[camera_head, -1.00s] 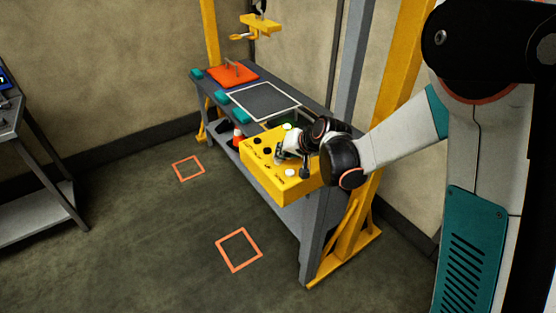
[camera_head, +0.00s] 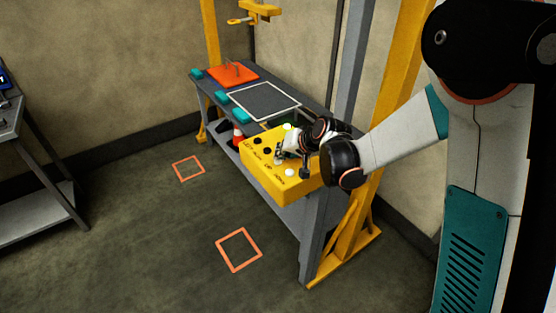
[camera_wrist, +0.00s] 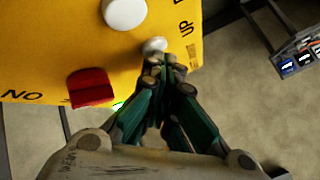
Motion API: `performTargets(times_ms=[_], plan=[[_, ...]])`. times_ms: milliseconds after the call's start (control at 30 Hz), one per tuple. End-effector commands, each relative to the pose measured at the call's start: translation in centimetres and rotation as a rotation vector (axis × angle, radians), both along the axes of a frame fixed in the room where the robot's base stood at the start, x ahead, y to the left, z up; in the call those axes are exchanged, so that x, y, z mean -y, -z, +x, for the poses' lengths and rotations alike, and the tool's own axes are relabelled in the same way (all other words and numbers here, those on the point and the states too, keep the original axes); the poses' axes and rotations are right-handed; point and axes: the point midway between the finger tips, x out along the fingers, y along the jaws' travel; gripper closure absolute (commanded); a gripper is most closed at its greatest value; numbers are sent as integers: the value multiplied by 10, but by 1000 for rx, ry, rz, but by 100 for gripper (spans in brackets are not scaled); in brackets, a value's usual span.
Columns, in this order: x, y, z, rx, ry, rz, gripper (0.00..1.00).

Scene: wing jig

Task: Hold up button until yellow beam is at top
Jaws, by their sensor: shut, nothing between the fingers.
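The yellow control box (camera_head: 262,178) stands at the near end of the grey workbench. It also shows in the wrist view (camera_wrist: 50,40). My gripper (camera_head: 279,154) is shut and empty over the box. In the wrist view the fingertips (camera_wrist: 164,62) are at a white button (camera_wrist: 154,45) beside the "UP" lettering and appear to touch it, partly covering it. A second white button (camera_wrist: 124,12) is clear of the fingers. The yellow beam (camera_head: 262,10) with its hook hangs high at the back, near the top edge of the head view.
A red switch (camera_wrist: 90,87) sits on the box near the fingers. The bench holds an orange plate (camera_head: 232,75), a framed dark panel (camera_head: 264,101) and teal blocks (camera_head: 240,116). A yellow post (camera_head: 397,75) rises behind my arm. The floor at left front is clear.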

Motion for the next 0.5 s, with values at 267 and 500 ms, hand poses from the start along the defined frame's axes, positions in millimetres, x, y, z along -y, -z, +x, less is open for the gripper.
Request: performTargets(times_ms=[267, 500], plan=[[0, 0, 0, 0, 0, 0, 100], [0, -10, 0, 0, 0, 0, 100]])
